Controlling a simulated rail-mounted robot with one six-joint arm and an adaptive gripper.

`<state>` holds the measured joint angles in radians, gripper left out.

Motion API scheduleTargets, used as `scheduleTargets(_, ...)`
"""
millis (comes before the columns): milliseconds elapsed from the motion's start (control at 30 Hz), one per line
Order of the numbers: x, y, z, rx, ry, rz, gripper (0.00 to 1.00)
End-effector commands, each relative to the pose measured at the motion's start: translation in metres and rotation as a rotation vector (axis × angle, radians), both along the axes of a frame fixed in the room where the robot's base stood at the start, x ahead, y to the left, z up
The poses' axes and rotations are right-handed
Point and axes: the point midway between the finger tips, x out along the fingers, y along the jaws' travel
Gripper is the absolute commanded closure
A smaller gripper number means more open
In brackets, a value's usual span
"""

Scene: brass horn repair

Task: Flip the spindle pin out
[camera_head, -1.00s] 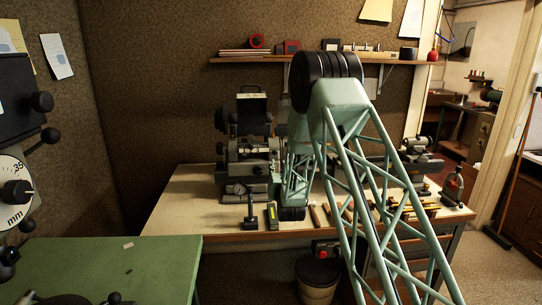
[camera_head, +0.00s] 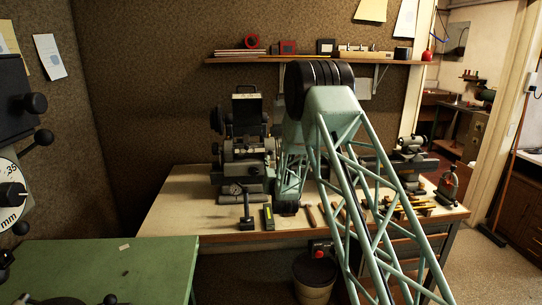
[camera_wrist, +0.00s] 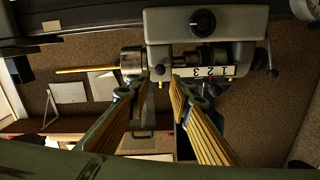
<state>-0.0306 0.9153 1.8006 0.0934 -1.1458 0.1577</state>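The grey machine headstock (camera_wrist: 200,24) hangs upside down in the wrist view, with a dark dial and a "1 2 3" plate (camera_wrist: 205,71). A round chuck-like end (camera_wrist: 131,62) is on its left side, with a thin brass-coloured rod (camera_wrist: 88,69) reaching left. I cannot surely tell which part is the spindle pin. My gripper (camera_wrist: 161,84) has two ribbed, tan-padded fingers with a gap between the tips and nothing visibly held. The tips overlap the headstock's lower edge in the picture; contact cannot be told. In the head view the machine (camera_head: 247,160) stands on the bench, left of my forearm; the gripper tips cannot be made out.
A lever with a dark knob (camera_wrist: 272,73) sticks out right of the headstock. Tools, including a hammer (camera_head: 310,214), lie along the front of the pale bench (camera_head: 180,210). A green table (camera_head: 150,262) is at front left. A wall shelf (camera_head: 230,60) is above.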

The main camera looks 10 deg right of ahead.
Motion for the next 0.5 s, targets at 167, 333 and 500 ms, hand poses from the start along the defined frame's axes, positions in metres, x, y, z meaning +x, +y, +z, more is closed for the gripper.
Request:
scheduleTargets(167, 0.022, -0.001, 0.001, 0.000, -0.002, 0.000, 0.80)
scheduleTargets(333, 0.042, -0.002, 0.001, 0.000, -0.002, 0.000, 0.80)
scheduleTargets(500, 0.061, -0.003, 0.001, 0.000, -0.002, 0.000, 0.80)
